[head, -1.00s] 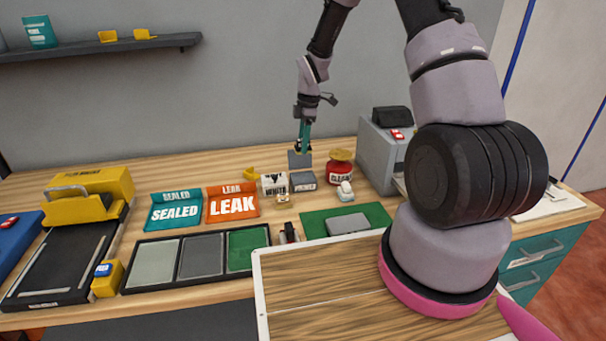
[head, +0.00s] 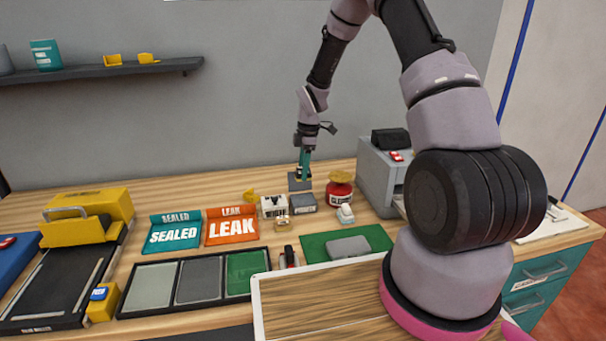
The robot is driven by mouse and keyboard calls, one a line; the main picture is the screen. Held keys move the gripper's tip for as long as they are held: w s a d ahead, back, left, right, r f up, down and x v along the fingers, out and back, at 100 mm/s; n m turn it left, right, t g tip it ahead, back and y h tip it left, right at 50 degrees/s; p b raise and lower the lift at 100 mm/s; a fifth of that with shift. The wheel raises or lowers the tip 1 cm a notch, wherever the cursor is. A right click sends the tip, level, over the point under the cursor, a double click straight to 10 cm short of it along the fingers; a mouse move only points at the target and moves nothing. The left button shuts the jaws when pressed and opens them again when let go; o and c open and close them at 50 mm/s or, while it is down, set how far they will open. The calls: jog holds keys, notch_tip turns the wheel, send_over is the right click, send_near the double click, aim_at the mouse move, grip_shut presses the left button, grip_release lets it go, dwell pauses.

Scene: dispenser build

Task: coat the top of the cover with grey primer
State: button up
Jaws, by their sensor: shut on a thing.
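A grey slab (head: 348,247), likely the cover, lies flat on a green mat (head: 372,235) right of centre. My gripper (head: 303,151) is at the back of the bench, pointing down. It is shut on a slim teal tool (head: 306,162) with a dark lower end, which looks like a brush. The tool's lower end is just in front of or over an upright grey plate (head: 299,184), behind a grey box-shaped pot (head: 303,203); contact cannot be told. The pot's label is too small to read. The slab is well apart from my gripper, nearer the front.
A white pot (head: 273,207) and a red jar (head: 340,190) flank the grey pot. A small white-capped item (head: 345,214) stands in front of the jar. A black tray (head: 175,310) with three panels and a wooden board (head: 330,302) fill the front. A grey machine (head: 380,165) stands right.

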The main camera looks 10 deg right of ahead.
aim_at(302, 199)
jog(key=shift+f, duration=3.6)
jog(key=shift+s+f, duration=0.1)
jog(key=shift+f, duration=0.5)
jog(key=shift+r, duration=0.1)
jog(key=shift+r, duration=3.45)
